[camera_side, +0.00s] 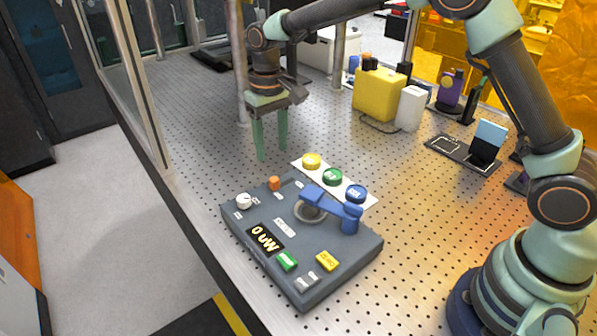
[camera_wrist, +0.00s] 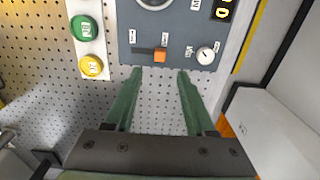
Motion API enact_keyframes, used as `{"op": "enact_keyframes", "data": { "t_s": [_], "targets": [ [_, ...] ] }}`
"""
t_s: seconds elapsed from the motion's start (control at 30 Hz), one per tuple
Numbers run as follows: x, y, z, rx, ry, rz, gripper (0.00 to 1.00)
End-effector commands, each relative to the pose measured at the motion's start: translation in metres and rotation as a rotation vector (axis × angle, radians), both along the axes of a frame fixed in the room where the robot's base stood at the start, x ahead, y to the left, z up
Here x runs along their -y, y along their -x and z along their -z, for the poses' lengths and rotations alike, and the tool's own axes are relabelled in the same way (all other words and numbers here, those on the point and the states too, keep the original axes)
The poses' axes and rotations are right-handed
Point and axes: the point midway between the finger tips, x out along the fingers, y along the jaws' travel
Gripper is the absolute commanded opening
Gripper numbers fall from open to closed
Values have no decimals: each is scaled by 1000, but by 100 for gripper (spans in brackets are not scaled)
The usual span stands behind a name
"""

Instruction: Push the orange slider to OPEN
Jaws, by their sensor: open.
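The orange slider (camera_side: 274,183) is a small block near the far left edge of the grey control panel (camera_side: 290,289). In the wrist view the slider (camera_wrist: 160,54) sits in a short track with a small white label above its left end and another by its right side; the words are too small to read. My gripper (camera_side: 270,158) is open and empty, with green fingers pointing down over the table beyond the panel's far left edge. In the wrist view my gripper (camera_wrist: 158,72) has its fingertips at the panel's edge, on either side of the slider in the picture. I see no contact.
The panel also bears a white knob (camera_side: 244,201), a blue lever (camera_side: 335,207), a display (camera_side: 265,238), a green button (camera_side: 287,260) and a yellow one (camera_side: 328,260). Yellow, green and blue round buttons stand on a white strip (camera_side: 297,164). A metal post (camera_side: 238,70) rises beside my gripper.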

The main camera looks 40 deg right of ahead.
Motion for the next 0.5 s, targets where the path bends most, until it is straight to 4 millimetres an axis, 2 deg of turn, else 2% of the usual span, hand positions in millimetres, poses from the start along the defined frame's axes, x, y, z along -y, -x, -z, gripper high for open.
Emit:
{"op": "enact_keyframes", "data": {
  "t_s": [0.03, 0.2, 0.4, 0.5],
  "targets": [
    [0, 1, 12, -6, 2, 0, 55],
    [1, 2, 45, -6, 1, 0, 55],
    [0, 1, 74, -3, 1, 0, 55],
    [0, 1, 82, -2, 0, 0, 55]
  ]
}}
